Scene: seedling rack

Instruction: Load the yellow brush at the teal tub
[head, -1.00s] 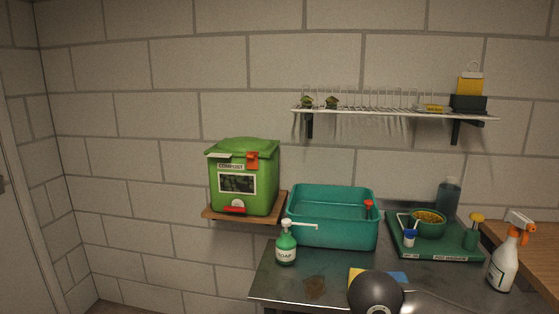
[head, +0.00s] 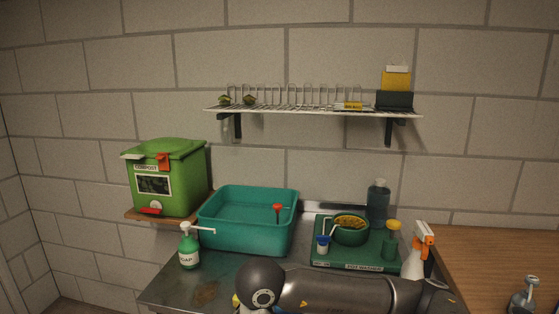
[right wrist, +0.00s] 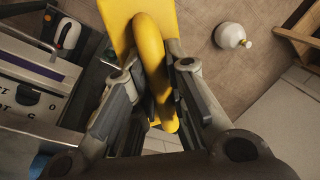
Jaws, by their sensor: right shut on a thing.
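The teal tub (head: 245,243) stands on the metal bench in the head view, left of centre, with a red-topped item (head: 278,209) at its right side. In the right wrist view a yellow tool (right wrist: 152,40), which looks like the yellow brush, has a broad flat part and a long rounded handle. My right gripper (right wrist: 154,74) is shut on this handle, one finger on each side. Bristles cannot be made out. In the head view my right arm lies across the bench front and its fingers cannot be made out. My left gripper is in neither view.
A green soap bottle (head: 189,250) stands at the tub's front left. A green compost bin (head: 167,180) is behind it. A green tray (head: 330,258) with a bowl (head: 349,235) is to the right, beside a spray bottle (head: 416,255). A wall rack (head: 310,112) hangs above.

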